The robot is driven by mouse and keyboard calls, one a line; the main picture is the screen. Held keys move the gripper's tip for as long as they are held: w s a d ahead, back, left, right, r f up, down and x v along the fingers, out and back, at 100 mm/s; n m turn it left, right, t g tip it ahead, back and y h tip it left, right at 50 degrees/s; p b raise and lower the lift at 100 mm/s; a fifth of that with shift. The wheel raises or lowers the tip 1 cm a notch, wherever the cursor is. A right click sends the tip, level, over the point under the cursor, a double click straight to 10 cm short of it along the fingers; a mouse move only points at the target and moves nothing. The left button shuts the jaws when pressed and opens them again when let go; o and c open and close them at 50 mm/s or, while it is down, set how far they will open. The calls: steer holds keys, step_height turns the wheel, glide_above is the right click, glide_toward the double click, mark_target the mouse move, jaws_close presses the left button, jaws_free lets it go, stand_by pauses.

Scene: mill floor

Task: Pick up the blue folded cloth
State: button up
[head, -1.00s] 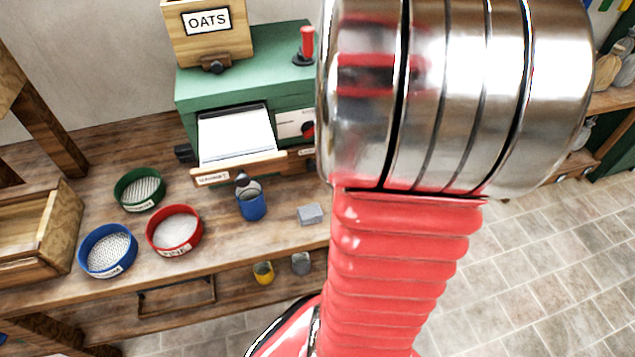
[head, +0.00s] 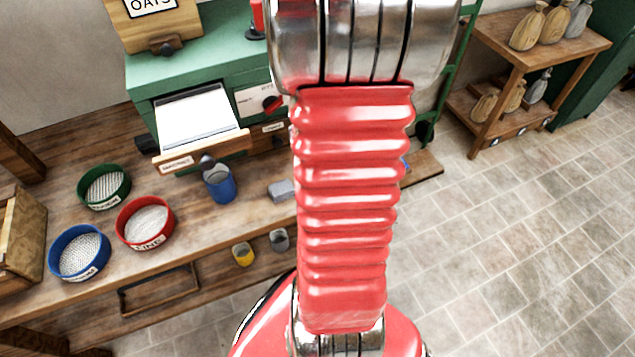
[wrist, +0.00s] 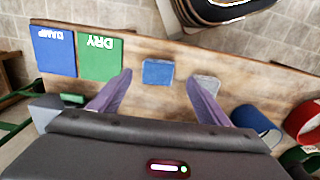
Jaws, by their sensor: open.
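The blue folded cloth (wrist: 158,72) lies flat on the wooden bench top in the wrist view, as a small square near the middle of the picture. My gripper (wrist: 158,78) is open and empty, with one purple finger to either side of the cloth in the picture. The gap between cloth and fingers and my height above the bench are hard to tell. In the head view my arm covers that part of the bench, so I cannot clearly make out the cloth or my gripper there.
A grey block (wrist: 208,85) lies right beside the right finger. Blue DAMP (wrist: 54,50) and green DRY (wrist: 100,57) squares lie to the left. A blue cup (head: 220,184) and the red sieve (head: 145,223) stand further along the bench. Open tiled floor (head: 530,200) is at right.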

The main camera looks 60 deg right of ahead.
steer(key=shift+f, duration=0.1)
steer(key=shift+f, duration=2.6)
steer(key=shift+c, duration=0.2)
steer(key=c, duration=1.1)
steer(key=shift+r, duration=0.1)
step_height(320, 180, up, 10)
